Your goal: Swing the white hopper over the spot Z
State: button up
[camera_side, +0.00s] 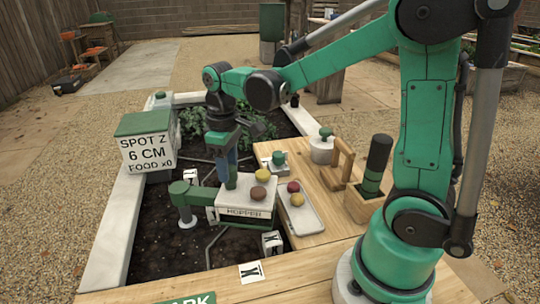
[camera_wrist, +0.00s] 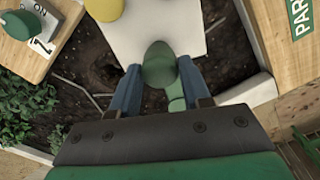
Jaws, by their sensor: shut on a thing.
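The white hopper (camera_side: 245,207), with lettering on its front, sits above the dark soil of the bed in the side view; its white top (camera_wrist: 185,25) fills the top middle of the wrist view. My gripper (camera_side: 230,178) points down at its top. In the wrist view, my gripper's blue fingers (camera_wrist: 159,78) are closed around a green knob (camera_wrist: 158,58) by the hopper. A green horizontal arm (camera_side: 190,192) joins the hopper's left side. A white box with a green lid (camera_side: 148,152) reads "SPOT Z 6 CM FOOD x0" on the bed's left edge.
Small marked cards (camera_side: 250,272) lie around the bed. A wooden bench (camera_side: 325,205) at right holds a tray (camera_side: 310,225) with small balls, a white jar (camera_side: 322,150) and a wooden holder (camera_side: 362,205). Leafy plants (camera_side: 190,125) grow at the back.

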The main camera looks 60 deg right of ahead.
jog(key=shift+w+d, duration=0.15)
jog(key=shift+d, duration=0.25)
jog(key=shift+w+d, duration=0.5)
jog(key=shift+d, duration=0.4)
jog(key=shift+w+d, duration=0.6)
jog(key=shift+w+d, duration=0.55)
jog(key=shift+w, duration=0.1)
